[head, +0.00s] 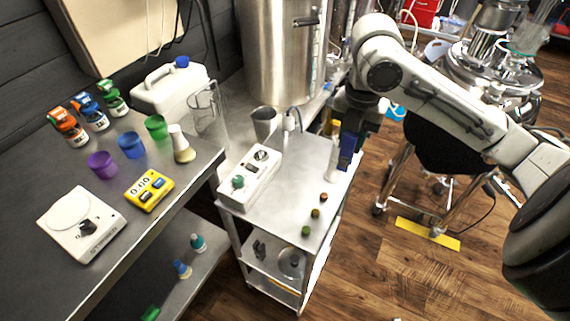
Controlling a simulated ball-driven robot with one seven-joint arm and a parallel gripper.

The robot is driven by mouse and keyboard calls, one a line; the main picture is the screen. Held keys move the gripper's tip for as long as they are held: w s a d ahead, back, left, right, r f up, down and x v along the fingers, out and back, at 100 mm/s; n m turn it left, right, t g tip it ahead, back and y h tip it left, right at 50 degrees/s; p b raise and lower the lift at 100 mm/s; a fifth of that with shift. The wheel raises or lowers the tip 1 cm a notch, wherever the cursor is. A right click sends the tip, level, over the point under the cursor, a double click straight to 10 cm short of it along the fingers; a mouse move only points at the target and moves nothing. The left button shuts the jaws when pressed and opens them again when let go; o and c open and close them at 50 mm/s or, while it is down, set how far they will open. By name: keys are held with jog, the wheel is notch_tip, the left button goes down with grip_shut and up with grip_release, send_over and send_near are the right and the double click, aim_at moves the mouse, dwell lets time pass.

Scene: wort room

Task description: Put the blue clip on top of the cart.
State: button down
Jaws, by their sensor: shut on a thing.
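My gripper (349,148) hangs over the far right part of the cart, its jaws pointing down. It is shut on the blue clip, a dark blue piece (346,160) showing at the fingertips. The clip's outline is partly merged with the dark blue gripper parts. The cart (281,208) is a metal trolley with a flat grey top and a lower shelf. The clip appears above the cart's right edge; its exact height over the top is hard to tell.
A white control box (250,178) stands on the cart's left side. Several small round pieces (306,231) lie along its right front. The cart's middle is clear. A bench with cups (131,145) stands left.

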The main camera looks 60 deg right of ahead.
jog(key=shift+w+a+f+p, duration=0.4)
jog(key=shift+w+a+f, duration=1)
jog(key=shift+w+f, duration=0.65)
jog(key=shift+w+a+f+p, duration=0.4)
jog(key=shift+w+a+f, duration=1)
jog(key=shift+w+f, duration=0.65)
jog(key=shift+w+a+f+p, duration=0.4)
jog(key=shift+w+a+f, duration=1.15)
jog(key=shift+f, duration=0.8)
jog(key=shift+w+d, duration=0.1)
jog(key=shift+d, duration=0.05)
jog(key=shift+f, duration=0.2)
jog(key=c, duration=0.9)
grip_release()
jog(key=shift+r, duration=0.15)
notch_tip(320, 180, up, 12)
jog(key=shift+r, duration=0.1)
